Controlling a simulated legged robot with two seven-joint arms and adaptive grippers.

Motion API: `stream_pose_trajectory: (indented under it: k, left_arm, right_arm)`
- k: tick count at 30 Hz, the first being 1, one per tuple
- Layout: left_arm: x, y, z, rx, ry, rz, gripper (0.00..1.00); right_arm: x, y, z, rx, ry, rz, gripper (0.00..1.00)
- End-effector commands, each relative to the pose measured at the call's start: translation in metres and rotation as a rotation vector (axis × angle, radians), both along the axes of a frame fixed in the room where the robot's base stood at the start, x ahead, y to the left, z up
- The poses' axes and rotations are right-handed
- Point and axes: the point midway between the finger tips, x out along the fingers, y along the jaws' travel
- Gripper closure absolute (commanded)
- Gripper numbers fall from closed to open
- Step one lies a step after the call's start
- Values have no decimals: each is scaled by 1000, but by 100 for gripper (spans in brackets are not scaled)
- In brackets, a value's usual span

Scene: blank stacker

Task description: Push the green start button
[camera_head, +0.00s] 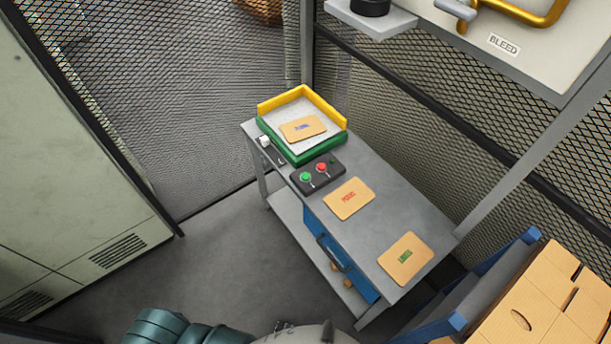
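The green start button (305,177) is a small round button on a dark control box (318,173) on the grey workbench (375,206). A red button (321,167) sits just to its right on the same box. Nothing covers the green button. Neither my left gripper nor my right gripper shows in the head view. Only rounded parts of my own body show at the bottom edge.
A green and yellow tray (300,149) holding a tan card (303,129) stands behind the box. Tan cards with red (349,198) and green (405,258) print lie nearer. Cardboard (540,308) is at lower right, a cabinet (70,170) at left.

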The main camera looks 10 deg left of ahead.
Motion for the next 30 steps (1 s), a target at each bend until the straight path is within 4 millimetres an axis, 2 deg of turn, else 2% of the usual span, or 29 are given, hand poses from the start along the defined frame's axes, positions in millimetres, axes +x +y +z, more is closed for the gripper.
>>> stream_pose_trajectory:
  k: [1, 3, 4, 30]
  left_arm:
    - [0, 0, 0, 0, 0, 0, 82]
    - [0, 0, 0, 0, 0, 0, 99]
    - [0, 0, 0, 0, 0, 0, 100]
    - [0, 0, 0, 0, 0, 0, 100]
  right_arm:
    - [0, 0, 0, -1, 0, 0, 60]
    - [0, -1, 0, -1, 0, 1, 60]
    - [0, -1, 0, -1, 0, 1, 60]
    - [0, -2, 0, -2, 0, 1, 60]
